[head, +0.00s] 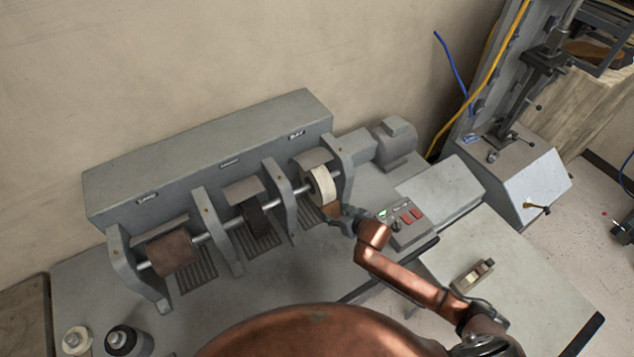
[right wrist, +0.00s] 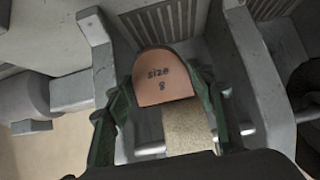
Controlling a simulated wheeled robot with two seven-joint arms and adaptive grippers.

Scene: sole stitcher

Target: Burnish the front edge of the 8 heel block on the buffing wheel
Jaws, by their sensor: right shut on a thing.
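The heel block (right wrist: 163,78), tan-brown with a rounded end and marked "size 8", is between the green fingers of my right gripper (right wrist: 164,90), which is shut on it. In the head view my right gripper (head: 346,219) is at the pale buffing wheel (head: 322,186), the rightmost wheel on the shaft. A little of the brown block (head: 332,209) shows there at the wheel's lower side. The wheel also shows in the right wrist view (right wrist: 188,132), right beside the block; I cannot tell whether they touch. My left gripper is not in view.
The grey machine also bears a brown sanding drum (head: 172,253) and a dark brush wheel (head: 256,216) between upright brackets. A control panel (head: 408,218) with red buttons lies right of my gripper. Two spools (head: 130,341) stand at lower left. A small block (head: 473,275) lies on the right table.

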